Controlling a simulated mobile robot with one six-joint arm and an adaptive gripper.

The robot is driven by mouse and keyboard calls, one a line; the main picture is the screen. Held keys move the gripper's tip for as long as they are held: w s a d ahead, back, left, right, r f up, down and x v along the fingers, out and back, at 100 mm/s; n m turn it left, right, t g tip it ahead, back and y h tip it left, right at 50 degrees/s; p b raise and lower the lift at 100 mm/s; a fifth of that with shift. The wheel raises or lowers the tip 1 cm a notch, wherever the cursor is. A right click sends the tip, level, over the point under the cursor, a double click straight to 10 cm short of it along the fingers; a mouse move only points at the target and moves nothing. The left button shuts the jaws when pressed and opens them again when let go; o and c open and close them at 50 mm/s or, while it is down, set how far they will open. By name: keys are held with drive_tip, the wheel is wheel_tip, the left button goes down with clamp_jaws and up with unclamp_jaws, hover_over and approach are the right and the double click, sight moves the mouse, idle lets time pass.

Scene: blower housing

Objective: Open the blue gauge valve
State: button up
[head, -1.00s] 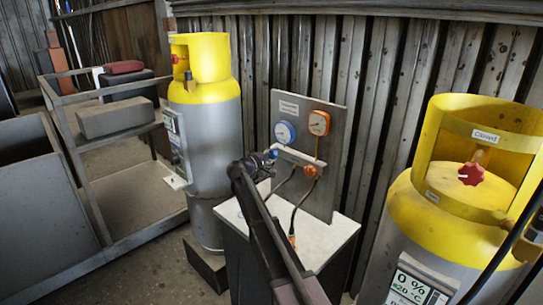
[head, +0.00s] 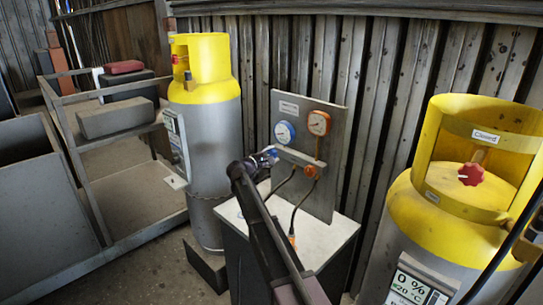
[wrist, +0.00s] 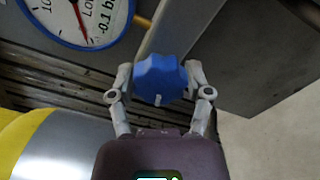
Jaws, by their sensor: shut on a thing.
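The blue gauge valve (wrist: 160,78) is a lobed blue knob in the wrist view, upright between the two fingers of my gripper (wrist: 160,92). My gripper is shut on it, with one finger on each side. In the head view the valve (head: 271,153) shows as a small blue patch below the blue gauge (head: 284,133), partly hidden by my gripper (head: 262,161). The blue-rimmed gauge also shows at the top left of the wrist view (wrist: 78,12).
An orange gauge (head: 319,122) and orange valve (head: 311,171) sit right of the blue ones on the grey panel (head: 338,150). Yellow-topped cylinders stand left (head: 213,130) and right (head: 400,230). A metal cart (head: 90,190) is at far left.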

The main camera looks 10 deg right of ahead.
drive_tip(key=shift+d, duration=0.15)
drive_tip(key=o, duration=1.1)
drive_tip(key=shift+o, duration=0.2)
drive_tip(key=shift+s+a, duration=0.1)
drive_tip(key=shift+a, duration=0.1)
drive_tip(key=v, duration=1.1)
drive_tip(key=shift+s+a, duration=0.2)
drive_tip(key=shift+a, duration=0.05)
